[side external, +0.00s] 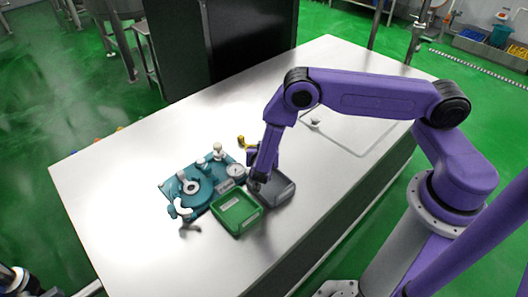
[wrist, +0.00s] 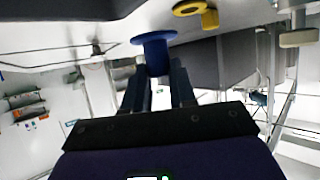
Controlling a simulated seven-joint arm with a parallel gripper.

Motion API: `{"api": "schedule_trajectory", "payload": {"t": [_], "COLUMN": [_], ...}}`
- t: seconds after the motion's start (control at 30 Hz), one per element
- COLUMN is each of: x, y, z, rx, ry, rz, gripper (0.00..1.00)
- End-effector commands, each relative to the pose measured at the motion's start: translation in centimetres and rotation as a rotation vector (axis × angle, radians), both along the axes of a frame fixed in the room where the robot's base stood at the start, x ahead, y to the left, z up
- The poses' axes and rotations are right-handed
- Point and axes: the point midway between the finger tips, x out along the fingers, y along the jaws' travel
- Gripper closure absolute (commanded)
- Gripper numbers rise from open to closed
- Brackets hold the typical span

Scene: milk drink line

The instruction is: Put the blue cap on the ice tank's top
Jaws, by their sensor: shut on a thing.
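My gripper (side external: 257,184) points down over the grey bin, close to the green bin. In the wrist view my gripper (wrist: 159,80) is shut on the blue cap (wrist: 155,46), a flanged plug whose stem sits between the two fingers. I cannot make out the cap in the side view. The teal unit (side external: 205,192), which seems to hold the ice tank, stands left of my gripper, with a round top fitting (side external: 191,187), a white-topped post and a gauge. I cannot tell for sure which part is the tank's top.
A green bin (side external: 239,232) stands in front of the teal unit, with a grey bin (side external: 286,193) to its right. A small yellow part (side external: 242,141) lies behind; a yellow ring piece (wrist: 189,8) shows in the wrist view. The table (side external: 110,180) is clear at left.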

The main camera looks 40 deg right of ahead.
Motion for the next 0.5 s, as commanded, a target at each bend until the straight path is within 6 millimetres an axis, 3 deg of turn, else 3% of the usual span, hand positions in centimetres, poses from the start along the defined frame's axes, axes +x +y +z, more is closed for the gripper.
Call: {"api": "schedule_trajectory", "payload": {"t": [0.13, 0.5], "x": [0.0, 0.0], "y": [0.0, 0.0], "z": [-1.5, -1.8], "rx": [-0.001, 0.001], "ry": [-0.001, -0.002], "rz": [0.0, -0.001], "gripper": [1.0, 1.0]}}
